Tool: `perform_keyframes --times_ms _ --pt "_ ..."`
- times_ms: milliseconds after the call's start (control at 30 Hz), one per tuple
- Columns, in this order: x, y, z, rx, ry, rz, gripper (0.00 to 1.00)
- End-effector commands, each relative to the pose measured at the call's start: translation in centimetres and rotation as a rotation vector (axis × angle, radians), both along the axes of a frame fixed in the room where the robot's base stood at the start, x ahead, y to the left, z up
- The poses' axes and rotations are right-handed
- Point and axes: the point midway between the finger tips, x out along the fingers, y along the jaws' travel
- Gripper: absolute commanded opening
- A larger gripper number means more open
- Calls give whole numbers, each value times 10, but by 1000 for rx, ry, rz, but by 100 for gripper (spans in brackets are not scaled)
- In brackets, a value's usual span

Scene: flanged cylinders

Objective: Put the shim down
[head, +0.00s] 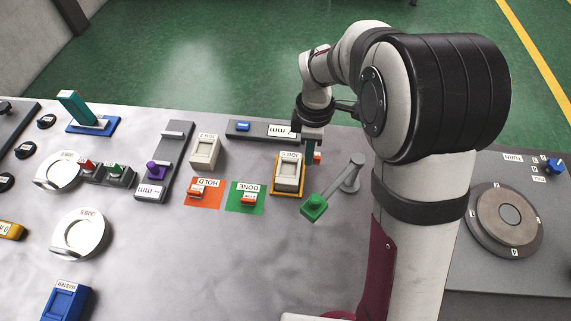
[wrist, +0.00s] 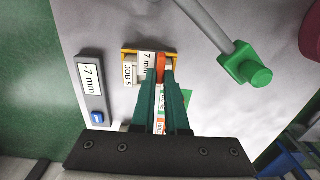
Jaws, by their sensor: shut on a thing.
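My gripper (wrist: 160,82) is shut on an orange piece, which I take to be the shim (wrist: 161,62). The shim's end shows between the green fingertips in the wrist view, and a bit of orange (head: 317,158) shows beside the gripper in the head view. The gripper is over the right side of a yellow-edged tray (wrist: 128,50), which holds a pale block labelled JOB (head: 288,172). Whether the shim touches the tray or the block I cannot tell.
A green-headed lever (head: 314,207) stands just right of the tray. A grey mm plate (head: 260,138) lies behind. The front middle of the table is clear.

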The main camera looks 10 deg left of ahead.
Motion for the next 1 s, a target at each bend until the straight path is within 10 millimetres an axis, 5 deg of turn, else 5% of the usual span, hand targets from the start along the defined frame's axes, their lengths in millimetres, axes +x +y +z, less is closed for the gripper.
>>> perform_keyframes --times_ms 100,233,500,833,867,1000 --pt "4 33 -20 -1 3 4 0" --pt "8 53 -32 -1 0 1 0" --pt "8 56 -74 -1 1 -1 0" --pt "8 56 -77 0 0 -2 0" --pt "8 56 -77 0 -1 -2 15" --pt "8 56 -77 0 0 -2 40"
